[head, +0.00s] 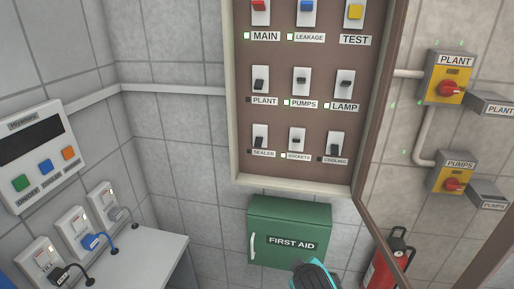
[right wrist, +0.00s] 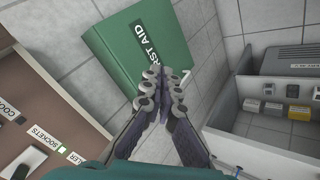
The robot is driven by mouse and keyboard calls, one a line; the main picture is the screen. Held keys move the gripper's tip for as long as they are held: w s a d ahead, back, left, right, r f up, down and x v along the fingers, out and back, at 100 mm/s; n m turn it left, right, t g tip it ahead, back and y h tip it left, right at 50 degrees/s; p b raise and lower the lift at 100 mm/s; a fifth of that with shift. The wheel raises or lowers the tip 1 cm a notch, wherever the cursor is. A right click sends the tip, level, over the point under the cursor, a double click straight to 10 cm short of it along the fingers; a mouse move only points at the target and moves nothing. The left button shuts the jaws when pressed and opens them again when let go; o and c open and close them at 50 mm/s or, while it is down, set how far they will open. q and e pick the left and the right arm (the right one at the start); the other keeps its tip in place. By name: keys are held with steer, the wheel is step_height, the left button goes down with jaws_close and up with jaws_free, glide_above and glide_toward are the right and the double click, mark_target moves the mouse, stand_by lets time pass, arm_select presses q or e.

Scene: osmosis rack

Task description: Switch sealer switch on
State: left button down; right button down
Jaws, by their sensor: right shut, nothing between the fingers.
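The sealer switch (head: 259,138) is a dark toggle on a white plate, at the left of the bottom row in the brown switch panel (head: 274,110) in the head view. Its toggle sits low on the plate, and the small indicator beside its label looks dark. My right gripper (head: 313,272) is at the bottom of the head view, below the panel and in front of the first aid box, apart from the switch. In the right wrist view the right gripper (right wrist: 166,80) is shut and empty. Part of the sealer label (right wrist: 76,157) shows at lower left there. My left gripper is out of view.
The green first aid box (head: 290,232) hangs below the panel. The panel's open door (head: 376,115) stands at its right edge. Sockets and switches (head: 295,139) adjoin the sealer switch. A red extinguisher (head: 388,262) is at lower right, and a white shelf with plugs (head: 140,252) at lower left.

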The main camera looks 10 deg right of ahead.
mark_target(258, 143)
steer(key=w+a+r+n+t+h+p, duration=0.25)
steer(key=w+r+n, duration=0.35)
steer(key=w+n, duration=0.3)
steer(key=w+a+r+n+t+h+p, duration=0.1)
steer(key=w+r+n+t+h+p, duration=0.2)
steer(key=w+r+n, duration=0.45)
steer(key=w+a+r+n+t+p, duration=0.1)
steer(key=w+a+n+t+p, duration=0.3)
steer(key=a+n, duration=0.3)
steer(key=shift+w+a+r+n+y, duration=0.25)
steer(key=shift+r+n+y, duration=0.15)
steer(key=shift+n, duration=0.65)
steer(key=x, duration=1)
steer(key=shift+r, duration=0.15)
steer(key=r, duration=0.1)
steer(key=s+r, duration=0.1)
steer(key=r, duration=0.1)
steer(key=shift+s+a+r, duration=0.2)
steer(key=shift+a+r, duration=0.15)
